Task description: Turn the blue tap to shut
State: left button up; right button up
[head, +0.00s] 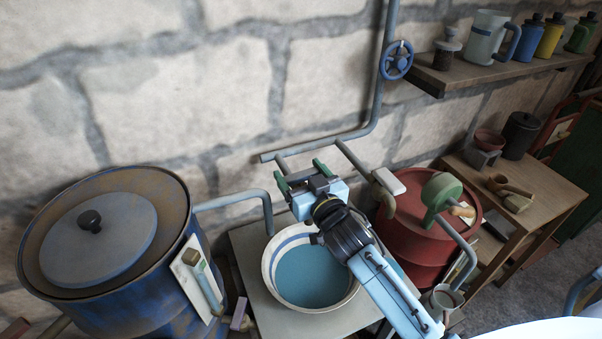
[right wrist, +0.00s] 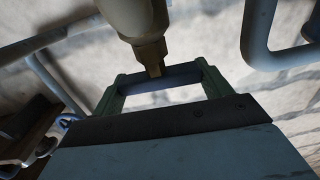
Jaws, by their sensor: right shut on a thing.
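The blue tap's handle (right wrist: 168,83) is a blue bar below a cream tap body (right wrist: 133,18) in the right wrist view. My right gripper (head: 303,175) is at the wall pipe above the basin, its green fingers shut on the ends of this bar; it also shows in the right wrist view (right wrist: 160,88). In the head view my gripper hides most of this tap, so the handle's turn cannot be read there. My left gripper is not in view.
A white basin (head: 268,260) of blue water stands below my gripper. A second tap with a white handle (head: 388,181) is close on the right, above a red drum (head: 404,222). A blue barrel (head: 140,285) stands left. A blue valve wheel (head: 397,60) is higher on the pipe.

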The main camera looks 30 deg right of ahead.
jog(key=shift+m+h, duration=0.3)
jog(key=shift+h, duration=0.1)
jog(key=o, duration=1)
jog(key=s+a, duration=0.1)
jog(key=s, duration=1.2)
jog(key=shift+s+b, duration=0.2)
jog(key=shift+b, duration=0.25)
